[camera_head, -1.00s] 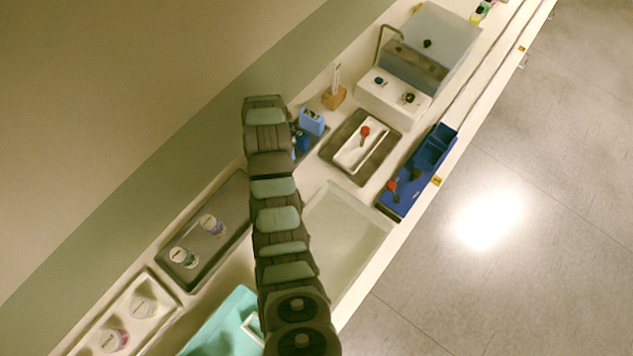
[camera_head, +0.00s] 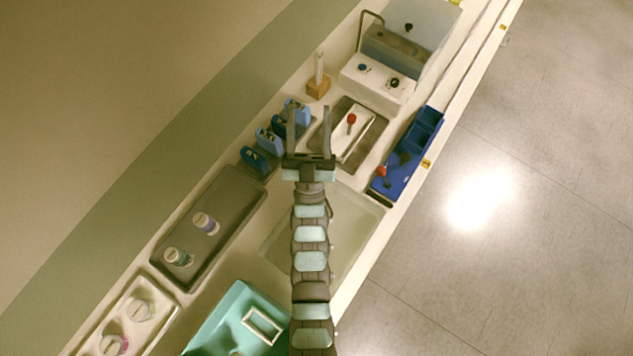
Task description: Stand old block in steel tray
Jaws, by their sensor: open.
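No thing in view is clearly marked as the old block. Small blue blocks with dark tops stand at the wall side: one (camera_head: 296,112) behind my left finger, one (camera_head: 269,141) left of it, and one (camera_head: 254,161) further left. A wooden block (camera_head: 318,88) holding pale upright pieces stands further back. A grey metal-looking tray (camera_head: 232,192) with two labelled jars lies on the left; another grey-brown tray (camera_head: 373,136) holds a white dish. I cannot tell which is the steel tray. My gripper (camera_head: 310,108) is open and empty, its fingers reaching between the blue blocks and the white dish.
The white dish (camera_head: 342,145) holds a red-topped item. A blue bin (camera_head: 407,160) lies along the front edge, a white device (camera_head: 378,82) at the back. A teal tray (camera_head: 222,318) and a white tray (camera_head: 150,325) are near. A pale flat tray (camera_head: 350,225) lies under my arm.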

